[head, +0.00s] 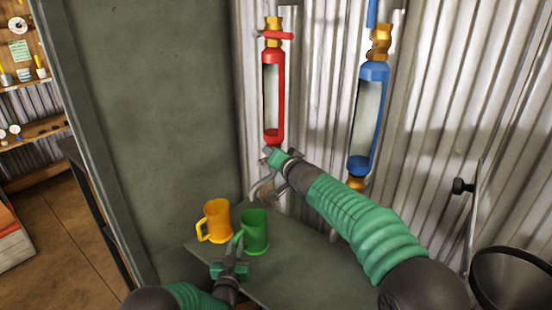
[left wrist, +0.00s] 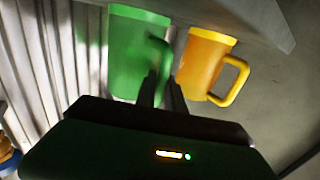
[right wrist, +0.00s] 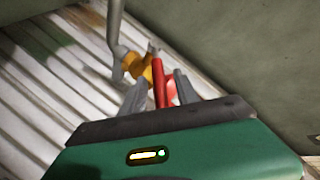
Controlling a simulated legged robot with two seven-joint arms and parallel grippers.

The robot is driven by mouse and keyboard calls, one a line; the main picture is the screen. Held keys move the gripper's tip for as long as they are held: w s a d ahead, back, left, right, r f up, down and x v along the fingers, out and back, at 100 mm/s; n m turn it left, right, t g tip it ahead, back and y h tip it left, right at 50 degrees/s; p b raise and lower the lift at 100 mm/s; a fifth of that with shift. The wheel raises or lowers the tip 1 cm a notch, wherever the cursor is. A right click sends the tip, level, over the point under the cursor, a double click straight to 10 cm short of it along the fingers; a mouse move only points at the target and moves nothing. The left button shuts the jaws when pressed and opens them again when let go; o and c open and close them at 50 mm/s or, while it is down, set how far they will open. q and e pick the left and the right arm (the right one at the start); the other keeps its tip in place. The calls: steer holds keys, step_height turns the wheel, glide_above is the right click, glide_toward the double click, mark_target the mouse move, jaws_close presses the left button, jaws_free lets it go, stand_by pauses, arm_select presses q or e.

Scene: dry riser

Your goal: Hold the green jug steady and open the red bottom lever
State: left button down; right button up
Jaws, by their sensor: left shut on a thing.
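The green jug (head: 255,232) stands upright on a small grey-green shelf, below and left of the red tube's spout (head: 261,187). My left gripper (head: 240,250) is shut on its handle, which also shows between the fingers in the left wrist view (left wrist: 160,58). The red bottom lever (right wrist: 158,82) lies between the fingers of my right gripper (right wrist: 160,82), near the brass valve (right wrist: 140,65). These fingers look open, with gaps on both sides of the lever. In the head view my right gripper (head: 276,160) hides the lever at the red tube's lower end.
An orange jug (head: 216,222) stands close left of the green jug. The red tube (head: 273,95) and blue tube (head: 368,120) hang on the corrugated wall. A grey-green panel (head: 150,120) bounds the left. The shelf (head: 310,265) is clear at right.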

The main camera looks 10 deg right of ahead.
steer(key=v, duration=1.2)
steer(key=shift+f, duration=0.15)
steer(key=shift+c, duration=0.5)
steer(key=a+y, duration=0.1)
steer(key=a, duration=0.1)
steer(key=w+a+f+m+y, duration=0.1)
steer(key=a, duration=0.2)
steer(key=a+m+y, duration=0.1)
steer(key=a, duration=0.1)
steer(key=shift+w+a+f+t, duration=0.15)
steer(key=shift+a+f+t, duration=0.1)
steer(key=shift+a+t, duration=0.15)
jaws_close()
steer(key=w+a+f+m+t, duration=0.1)
steer(key=a+f+m+t, duration=0.1)
steer(key=a+m+t, duration=0.4)
steer(key=s+d+f+m+h, duration=0.5)
steer(key=d+f+m+h, duration=0.45)
steer(key=m+h, duration=0.7)
steer(key=w+r+m+y, duration=0.1)
steer(key=w+r, duration=0.6)
steer(key=w, duration=0.3)
steer(key=shift+w+d+r+m, duration=0.15)
steer(key=shift+w+d+m, duration=0.2)
steer(key=shift+d, duration=0.1)
